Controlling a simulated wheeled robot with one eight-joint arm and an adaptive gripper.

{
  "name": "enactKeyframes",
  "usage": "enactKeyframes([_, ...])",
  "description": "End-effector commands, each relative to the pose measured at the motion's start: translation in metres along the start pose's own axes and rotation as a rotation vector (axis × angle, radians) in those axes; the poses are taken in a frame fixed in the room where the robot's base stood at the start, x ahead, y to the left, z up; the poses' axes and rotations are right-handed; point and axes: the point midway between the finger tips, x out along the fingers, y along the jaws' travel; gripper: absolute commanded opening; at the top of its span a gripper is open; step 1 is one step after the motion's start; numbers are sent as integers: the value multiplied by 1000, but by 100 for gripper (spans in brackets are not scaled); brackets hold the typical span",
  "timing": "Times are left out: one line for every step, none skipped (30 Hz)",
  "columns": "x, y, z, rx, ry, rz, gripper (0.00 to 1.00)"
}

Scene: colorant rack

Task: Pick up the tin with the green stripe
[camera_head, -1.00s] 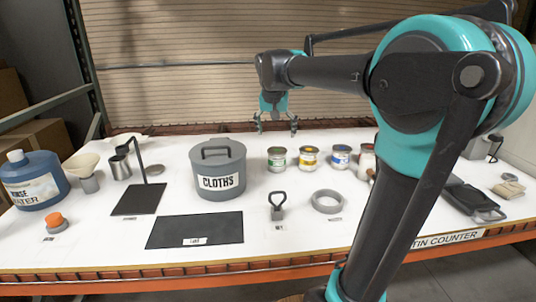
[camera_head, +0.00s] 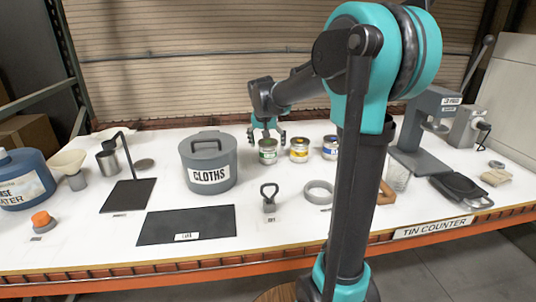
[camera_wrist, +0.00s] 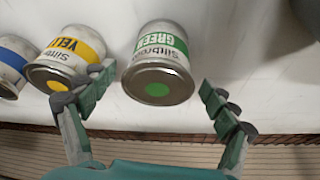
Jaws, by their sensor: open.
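The tin with the green stripe (camera_head: 268,151) stands upright on the white counter, just right of the grey cloths bin. In the wrist view the green tin (camera_wrist: 160,66) shows its "GREEN" label and a green dot on its metal lid, between my open fingers. My gripper (camera_head: 268,139) is at the green tin in the head view; in the wrist view my gripper (camera_wrist: 155,97) has one finger on each side of it. The left finger is close to the yellow tin (camera_wrist: 70,58); I cannot tell if they touch. The jaws hold nothing.
The yellow-striped tin (camera_head: 299,150) and blue-striped tin (camera_head: 330,147) stand in a row to the right. The cloths bin (camera_head: 208,165) is close on the left. A grey ring (camera_head: 319,192) and a small handled tool (camera_head: 269,198) lie in front.

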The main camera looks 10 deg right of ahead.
Motion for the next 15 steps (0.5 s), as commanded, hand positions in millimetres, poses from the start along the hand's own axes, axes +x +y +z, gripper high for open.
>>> enactKeyframes([5, 0, 0, 1, 0, 0, 87])
enactKeyframes([8, 0, -1, 1, 0, 0, 87])
enactKeyframes([14, 1, -1, 1, 0, 0, 87])
enactKeyframes([19, 1, -1, 1, 0, 0, 87])
enactKeyframes([24, 1, -1, 1, 0, 0, 87])
enactKeyframes([29, 2, -2, 1, 0, 0, 87])
enactKeyframes([34, 1, -2, 1, 0, 0, 87])
enactKeyframes([37, 1, -2, 0, 0, 0, 87])
enactKeyframes([42, 1, -2, 0, 0, 0, 87])
enactKeyframes([44, 1, -2, 0, 0, 0, 87])
enactKeyframes([46, 1, -2, 0, 0, 0, 87])
enactKeyframes([48, 1, -1, 0, 0, 0, 87])
enactKeyframes([50, 1, -1, 0, 0, 0, 87])
enactKeyframes([50, 2, -1, 0, 0, 0, 87])
enactKeyframes([50, 2, -1, 0, 0, 0, 87])
